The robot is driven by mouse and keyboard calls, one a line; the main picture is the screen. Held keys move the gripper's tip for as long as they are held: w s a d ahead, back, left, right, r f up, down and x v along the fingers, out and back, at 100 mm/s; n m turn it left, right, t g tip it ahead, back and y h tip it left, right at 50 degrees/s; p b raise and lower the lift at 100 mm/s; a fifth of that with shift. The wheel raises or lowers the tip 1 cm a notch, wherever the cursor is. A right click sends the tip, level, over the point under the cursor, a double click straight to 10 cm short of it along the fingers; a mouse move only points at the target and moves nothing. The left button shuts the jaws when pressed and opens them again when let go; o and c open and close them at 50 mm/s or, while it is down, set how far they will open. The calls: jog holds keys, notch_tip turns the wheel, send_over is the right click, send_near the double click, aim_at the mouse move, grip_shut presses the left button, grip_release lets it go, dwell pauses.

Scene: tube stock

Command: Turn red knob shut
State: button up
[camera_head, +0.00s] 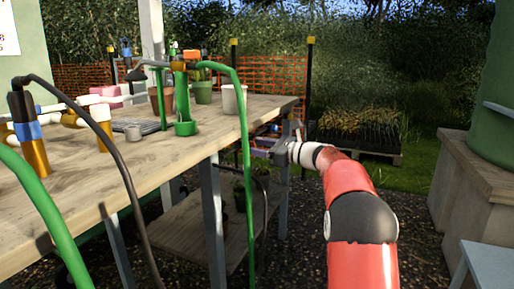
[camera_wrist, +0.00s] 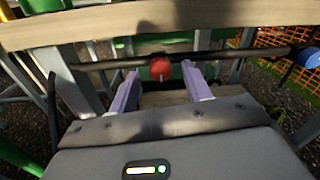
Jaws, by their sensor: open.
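In the wrist view a round red knob (camera_wrist: 160,69) sits on a dark horizontal pipe (camera_wrist: 210,56) below the wooden table edge. My gripper (camera_wrist: 156,74) is open, with its two purple fingers apart. The knob appears between and slightly beyond the fingertips, with a gap on each side; I cannot tell any contact. In the head view my gripper (camera_head: 282,146) is at the right end of the table, small and partly unclear. I cannot make out the red knob in that view.
The wooden table (camera_head: 205,133) holds pots, hoses and fittings, and its edge (camera_wrist: 150,25) runs above the pipe. A blue round part (camera_wrist: 308,58) is at the pipe's right. Metal table legs (camera_head: 211,205) and a lower shelf (camera_head: 190,225) stand near. Gravel lies open to the right.

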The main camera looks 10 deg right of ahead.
jog(key=shift+w+a, duration=0.3)
jog(key=shift+a, duration=0.1)
jog(key=shift+c, duration=0.4)
jog(key=c, duration=0.9)
